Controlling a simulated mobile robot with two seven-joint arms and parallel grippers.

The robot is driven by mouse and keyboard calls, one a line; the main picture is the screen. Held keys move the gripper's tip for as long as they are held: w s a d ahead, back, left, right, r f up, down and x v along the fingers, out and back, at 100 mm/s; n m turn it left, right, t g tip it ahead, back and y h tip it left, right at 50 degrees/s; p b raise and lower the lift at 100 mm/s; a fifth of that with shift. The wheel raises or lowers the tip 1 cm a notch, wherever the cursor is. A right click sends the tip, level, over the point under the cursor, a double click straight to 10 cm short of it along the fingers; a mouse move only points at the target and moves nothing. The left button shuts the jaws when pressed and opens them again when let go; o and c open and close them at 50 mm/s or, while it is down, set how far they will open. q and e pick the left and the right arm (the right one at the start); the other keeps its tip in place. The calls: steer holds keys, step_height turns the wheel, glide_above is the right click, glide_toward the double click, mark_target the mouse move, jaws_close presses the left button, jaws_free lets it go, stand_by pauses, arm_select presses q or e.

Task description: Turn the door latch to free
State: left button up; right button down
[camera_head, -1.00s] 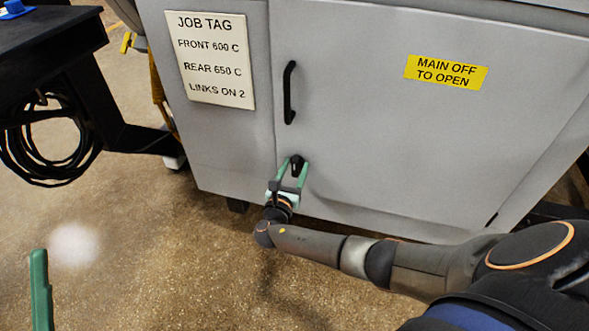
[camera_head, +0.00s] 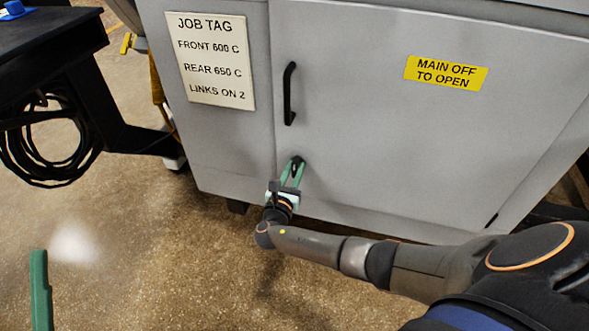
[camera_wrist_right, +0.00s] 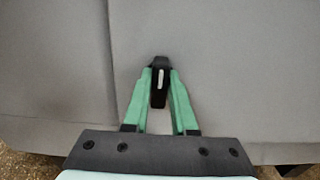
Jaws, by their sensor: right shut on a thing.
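The door latch is a small black knob low on the grey cabinet door (camera_head: 400,130), near its left edge. In the right wrist view the latch (camera_wrist_right: 159,86) shows a pale mark on its face and stands roughly upright. My right gripper (camera_head: 292,165) is shut on the latch, with a green finger on each side of it. The fingers hide much of the latch in the head view. The right wrist view shows the same gripper (camera_wrist_right: 160,92) with both fingertips against the latch. Only a green finger of my left gripper (camera_head: 40,290) shows at the bottom left.
A black door handle (camera_head: 289,93) is above the latch. A job tag (camera_head: 212,60) is on the panel left of the door seam, and a yellow sign (camera_head: 446,72) reads "MAIN OFF TO OPEN". A black bench (camera_head: 50,45) with coiled cable stands at the left.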

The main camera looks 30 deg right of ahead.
steer(key=shift+m, duration=0.6)
steer(key=shift+s+d+f+m+b, duration=0.1)
steer(key=shift+m+b, duration=0.3)
steer(key=shift+m, duration=0.4)
steer(key=m+b, duration=0.1)
steer(key=m, duration=0.2)
steer(key=shift+s+f+m, duration=0.1)
steer(key=shift+m, duration=0.2)
steer(key=m+b, duration=0.1)
steer(key=m, duration=0.1)
steer(key=shift+d+f+m+b, duration=0.1)
steer(key=shift+m+b, duration=0.25)
steer(key=shift+m, duration=0.05)
steer(key=m+b, duration=0.2)
steer(key=m, duration=0.1)
steer(key=shift+s+f+m, duration=0.1)
steer(key=shift+m, duration=0.2)
arm_select(q)
step_height(320, 180, down, 6)
steer(key=s+d+h+b, duration=0.1)
steer(key=h+b, duration=0.1)
steer(key=shift+s+r+m+g, duration=0.15)
steer(key=shift+s+m+g, duration=0.15)
steer(key=shift+s+m, duration=0.1)
arm_select(e)
steer(key=shift+m, duration=1.6)
